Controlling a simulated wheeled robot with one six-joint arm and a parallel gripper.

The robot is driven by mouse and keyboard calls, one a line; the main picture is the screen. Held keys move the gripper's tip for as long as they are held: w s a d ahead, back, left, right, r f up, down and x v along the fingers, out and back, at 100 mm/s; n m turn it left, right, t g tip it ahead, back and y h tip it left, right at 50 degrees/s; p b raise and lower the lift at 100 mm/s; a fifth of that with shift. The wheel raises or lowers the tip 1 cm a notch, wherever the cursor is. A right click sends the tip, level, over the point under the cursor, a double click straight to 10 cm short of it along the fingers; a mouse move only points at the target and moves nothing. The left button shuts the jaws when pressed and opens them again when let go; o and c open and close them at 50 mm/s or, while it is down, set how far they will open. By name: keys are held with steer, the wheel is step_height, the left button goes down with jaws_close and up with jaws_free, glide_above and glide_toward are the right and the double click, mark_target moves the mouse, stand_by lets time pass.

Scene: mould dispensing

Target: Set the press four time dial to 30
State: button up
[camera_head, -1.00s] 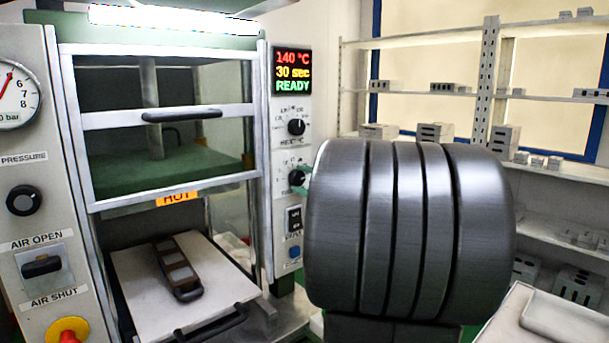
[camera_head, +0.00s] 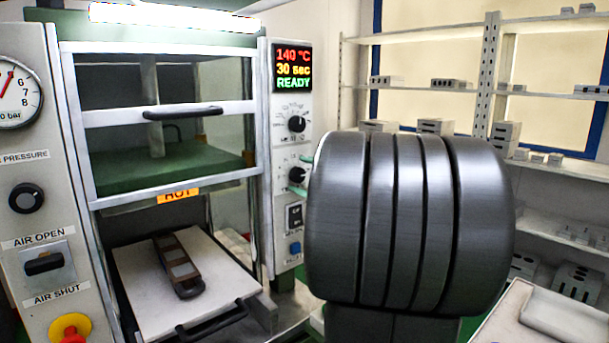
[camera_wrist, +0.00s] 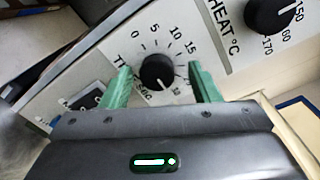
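The time dial is a round black knob (camera_wrist: 158,71) on the press's white panel, with a printed scale around it. It also shows in the head view (camera_head: 297,175), left of my gripper. The display (camera_head: 293,70) above reads 140 °C, 30 sec, READY. My gripper (camera_wrist: 160,85) has its green fingers on either side of the knob, with a gap to each side, so it is open and holds nothing. In the head view its fingertips (camera_head: 303,174) show above and below the knob, while my dark wrist hides what lies behind. The right finger covers part of the scale.
The heat dial (camera_head: 296,125) sits above the time dial. A switch (camera_head: 295,216) and a blue button (camera_head: 295,248) are below it. A mould (camera_head: 178,266) lies on the press's pulled-out plate (camera_head: 140,290). Shelves (camera_head: 560,92) with grey blocks stand behind at right.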

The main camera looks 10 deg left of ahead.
steer(key=b+v, duration=0.2)
steer(key=v, duration=1.1)
steer(key=shift+s+d, duration=0.2)
steer(key=shift+d, duration=0.15)
steer(key=shift+a+r, duration=0.1)
steer(key=p+x, duration=0.1)
steer(key=x, duration=0.6)
steer(key=p+x, duration=0.1)
steer(key=x, duration=0.5)
steer(key=shift+w+a+f, duration=0.25)
steer(key=shift+s+d, duration=0.1)
